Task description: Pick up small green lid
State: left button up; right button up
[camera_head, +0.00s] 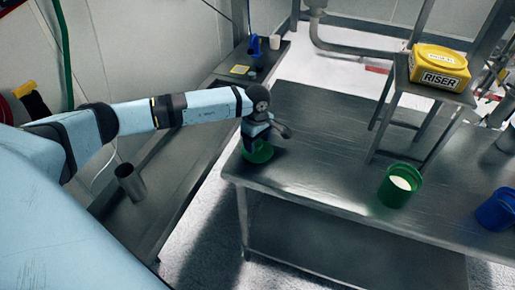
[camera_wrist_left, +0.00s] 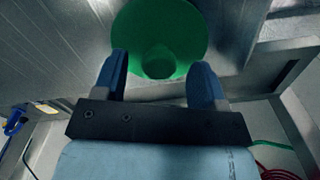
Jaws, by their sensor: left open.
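The small green lid (camera_head: 262,156) lies on the near left corner of the steel table in the head view. In the left wrist view the lid (camera_wrist_left: 185,22) is a round green disc with a raised knob (camera_wrist_left: 158,63) on it. My left gripper (camera_wrist_left: 159,62) is open, with one blue finger on each side of the knob in the picture. I see gaps on both sides, so it holds nothing. In the head view my left gripper (camera_head: 252,148) is right over the lid and hides part of it. My right gripper is not in view.
A green bucket (camera_head: 391,194) with pale powder and a blue bucket (camera_head: 494,212) stand to the right on the steel table (camera_head: 310,150). A yellow RISER box (camera_head: 438,67) sits on a raised stand. A metal cup (camera_head: 130,182) stands on the left bench.

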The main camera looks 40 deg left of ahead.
pick_arm(q)
jog(key=shift+f, duration=0.95)
jog(key=c, duration=1)
jog(key=shift+r, duration=0.1)
